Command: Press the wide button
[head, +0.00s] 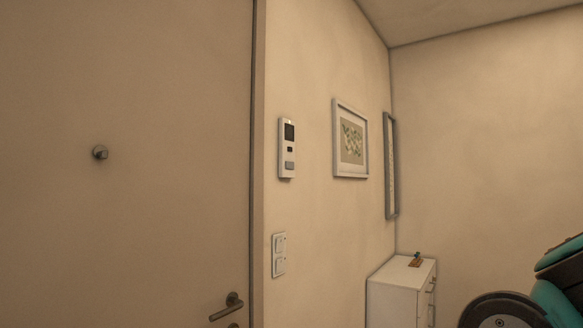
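A white wall panel (287,148), like an intercom, is mounted upright on the wall just right of the door. It has a dark screen at the top and a small dark button (290,149) below it. A wide grey button (290,165) sits near the panel's lower end. My gripper is not in view, so I cannot see its fingers. Only a teal and black part of my arm (552,296) shows at the lower right, well apart from the panel.
A closed door (130,200) with a lever handle (228,306) fills the left. White switches (279,254) are below the panel. A framed picture (350,140) and a narrow frame (390,165) hang to the right. A white cabinet (393,298) stands at the wall's foot.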

